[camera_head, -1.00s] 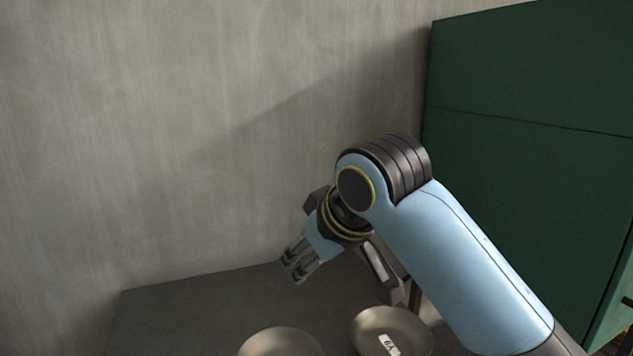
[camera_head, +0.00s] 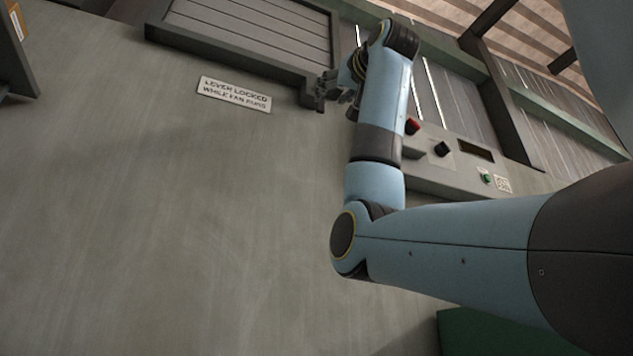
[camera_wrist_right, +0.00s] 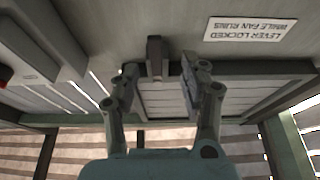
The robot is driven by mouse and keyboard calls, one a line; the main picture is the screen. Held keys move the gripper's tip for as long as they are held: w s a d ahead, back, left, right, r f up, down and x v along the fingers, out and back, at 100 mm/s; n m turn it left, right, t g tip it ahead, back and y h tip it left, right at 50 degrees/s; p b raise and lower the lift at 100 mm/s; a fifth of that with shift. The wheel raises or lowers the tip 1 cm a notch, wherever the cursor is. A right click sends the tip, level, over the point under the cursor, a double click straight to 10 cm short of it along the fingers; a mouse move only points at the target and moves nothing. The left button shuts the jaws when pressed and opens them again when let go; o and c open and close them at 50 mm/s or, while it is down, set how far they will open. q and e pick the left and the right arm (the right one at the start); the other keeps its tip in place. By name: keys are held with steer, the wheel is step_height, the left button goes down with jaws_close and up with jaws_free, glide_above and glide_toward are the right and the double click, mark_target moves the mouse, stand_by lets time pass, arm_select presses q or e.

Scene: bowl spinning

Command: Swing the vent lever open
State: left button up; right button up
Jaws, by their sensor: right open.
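The vent (camera_head: 245,35) is a slatted panel in a dark frame at the top of the head view. The vent lever (camera_wrist_right: 154,52) is a short dark bar at the frame's edge in the right wrist view. In the head view a dark stub at the frame's lower right corner looks like it, partly covered by my gripper. My right gripper (camera_head: 328,87) is at that corner. In the right wrist view the gripper (camera_wrist_right: 159,68) is open, its fingers on either side of the lever; contact cannot be told. My left gripper is out of view.
A sign (camera_head: 234,94) reads "LEVER LOCKED WHILE FAN RUNS". Right of my forearm is a control panel (camera_head: 425,178) with a red button (camera_head: 412,126), a black knob (camera_head: 442,149), a dark display (camera_head: 476,150) and a green button (camera_head: 486,178). Bare wall lies below the sign.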

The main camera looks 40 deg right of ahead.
mark_target(320, 113)
steer(key=shift+h, duration=0.3)
steer(key=p+x, duration=0.1)
steer(key=x, duration=0.2)
steer(key=r+p+x, duration=0.1)
steer(key=p+x, duration=0.1)
steer(key=x, duration=0.2)
steer(key=s+r+p+x, duration=0.1)
steer(key=p+x, duration=0.1)
steer(key=x, duration=0.1)
steer(key=shift+w+d+r, duration=0.1)
steer(key=shift+w+d, duration=0.1)
jaws_close()
